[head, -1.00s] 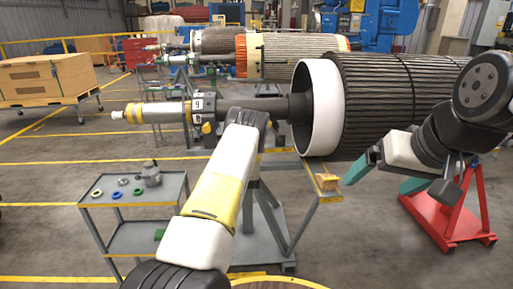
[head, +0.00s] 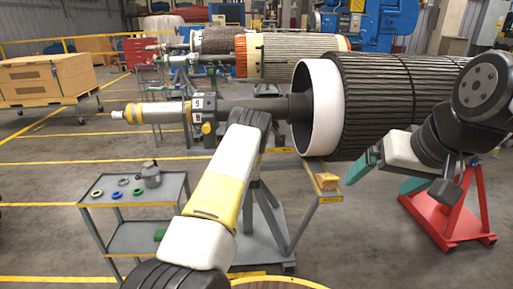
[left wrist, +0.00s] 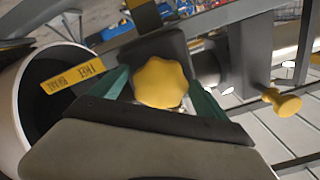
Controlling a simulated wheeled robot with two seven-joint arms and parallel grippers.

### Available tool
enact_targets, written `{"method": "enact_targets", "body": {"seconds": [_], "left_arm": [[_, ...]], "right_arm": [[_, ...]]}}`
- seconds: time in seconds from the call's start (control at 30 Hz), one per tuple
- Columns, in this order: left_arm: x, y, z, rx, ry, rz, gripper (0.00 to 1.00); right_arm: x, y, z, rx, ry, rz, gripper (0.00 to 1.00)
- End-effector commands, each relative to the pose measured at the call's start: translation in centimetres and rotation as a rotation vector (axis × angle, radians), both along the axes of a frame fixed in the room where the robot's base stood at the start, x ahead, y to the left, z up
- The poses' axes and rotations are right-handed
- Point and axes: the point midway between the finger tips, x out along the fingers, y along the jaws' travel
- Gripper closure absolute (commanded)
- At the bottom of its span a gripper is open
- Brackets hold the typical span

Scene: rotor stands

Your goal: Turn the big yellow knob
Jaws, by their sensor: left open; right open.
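In the left wrist view the big yellow knob (left wrist: 160,82) is a lobed, star-like knob in front of a dark block. My left gripper (left wrist: 162,88) is open, with one green finger on each side of the knob. I cannot tell whether the fingers touch it. In the head view my left forearm hides that gripper and the big knob. My right gripper (head: 378,183) is open and empty at the right, below the large rotor.
A smaller yellow knob (left wrist: 283,102) sticks out at the right in the left wrist view. In the head view the ribbed rotor (head: 400,95) rests beside a red stand (head: 450,220). A grey cart (head: 125,190) with rings and a metal pot stands at the left.

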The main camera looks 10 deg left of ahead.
Motion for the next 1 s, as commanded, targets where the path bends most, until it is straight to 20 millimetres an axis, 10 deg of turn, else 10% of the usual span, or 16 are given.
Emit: {"method": "enact_targets", "body": {"seconds": [0.6,1.0], "left_arm": [[-6.8,-2.0,0.0,0.001,0.002,0.0,0.14],[-7.5,-2.2,0.0,0.0,0.0,0.0,0.14]], "right_arm": [[0.0,0.0,0.0,0.0,0.0,0.0,0.07],[0.0,0.0,0.0,0.0,0.0,0.0,0.07]]}}
